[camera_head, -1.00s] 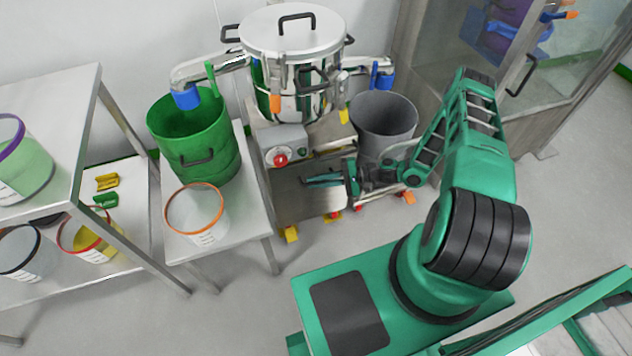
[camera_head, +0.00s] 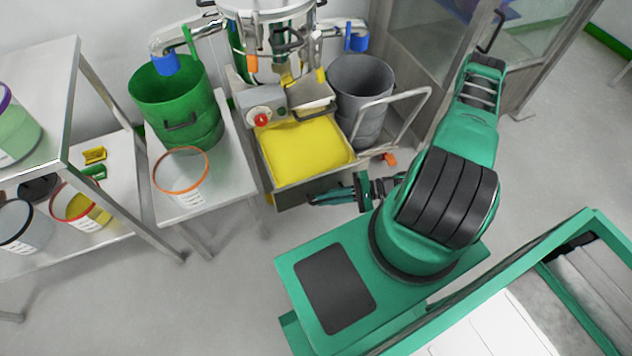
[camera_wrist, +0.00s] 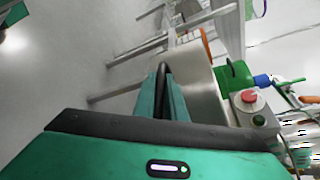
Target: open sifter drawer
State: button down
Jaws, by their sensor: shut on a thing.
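The sifter drawer (camera_head: 291,195) is pulled out from under the sifter (camera_head: 266,24) and is open at the top. A flat layer of yellow powder (camera_head: 305,150) fills it. My gripper (camera_head: 325,198) is at the drawer's front face, low down. In the wrist view the fingers (camera_wrist: 162,92) are closed around a dark handle bar, beside the grey metal drawer front (camera_wrist: 204,96). Most of the handle is hidden by the fingers.
A green bucket (camera_head: 178,107) and an orange-rimmed clear tub (camera_head: 181,179) stand on the left bench. A grey bin (camera_head: 360,92) and a cart rail (camera_head: 426,112) are on the right. A cabinet (camera_head: 420,40) stands behind. The floor at front left is clear.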

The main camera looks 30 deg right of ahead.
jog(key=shift+s+a, duration=0.1)
jog(key=shift+s, duration=1.35)
jog(key=c, duration=1.8)
grip_release()
jog(key=v, duration=1)
jog(key=shift+d, duration=0.4)
